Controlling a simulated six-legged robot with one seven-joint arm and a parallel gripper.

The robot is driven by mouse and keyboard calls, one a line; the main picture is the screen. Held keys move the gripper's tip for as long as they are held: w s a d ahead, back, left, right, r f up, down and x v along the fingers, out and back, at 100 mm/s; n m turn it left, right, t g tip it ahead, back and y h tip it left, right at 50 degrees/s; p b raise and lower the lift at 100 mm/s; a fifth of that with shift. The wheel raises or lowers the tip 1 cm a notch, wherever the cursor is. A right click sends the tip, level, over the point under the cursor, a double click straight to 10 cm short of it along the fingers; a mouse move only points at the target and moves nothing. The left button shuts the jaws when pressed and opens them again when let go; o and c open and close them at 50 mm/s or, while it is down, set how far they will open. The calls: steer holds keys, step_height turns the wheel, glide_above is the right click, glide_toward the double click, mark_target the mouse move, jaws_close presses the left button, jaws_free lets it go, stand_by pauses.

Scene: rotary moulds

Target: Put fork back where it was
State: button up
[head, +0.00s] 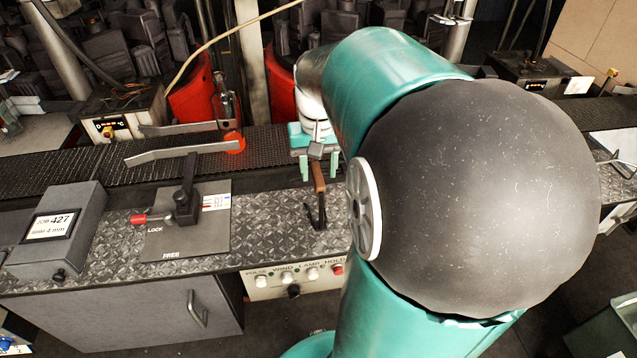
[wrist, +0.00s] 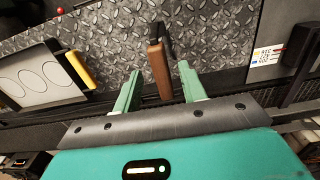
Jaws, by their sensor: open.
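The fork has a brown wooden handle (head: 318,177) and a dark forked end (head: 320,213). It lies on the diamond-plate bench top (head: 265,225) in the head view, its handle toward the conveyor. My gripper (head: 319,172) is at the handle end, its two green fingers apart. In the wrist view, the brown handle (wrist: 159,70) shows between the open fingers (wrist: 160,76), with gaps on both sides. The dark end of the fork is partly hidden behind the handle there. I cannot tell the height of the fingers over the plate.
Left of the fork is a lock plate (head: 205,236) with an upright lever. A display box (head: 58,230) stands further left. A button panel (head: 296,277) is at the front edge. A dark conveyor (head: 75,172) runs behind. A tray with a yellow handle (wrist: 77,69) shows in the wrist view.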

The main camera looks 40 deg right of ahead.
step_height(320, 180, up, 6)
steer(key=shift+f, duration=0.1)
steer(key=s+a+f+n+t, duration=0.1)
steer(key=s+a+n+t, duration=0.1)
steer(key=a, duration=0.9)
steer(key=s+a+n+t, duration=0.2)
steer(key=a+n+t, duration=0.1)
steer(key=a, duration=0.9)
steer(key=shift+s+f+n+t, duration=0.3)
steer(key=shift+f+n, duration=0.1)
steer(key=shift+n, duration=0.5)
steer(key=shift+c, duration=0.6)
steer(key=shift+d, duration=0.2)
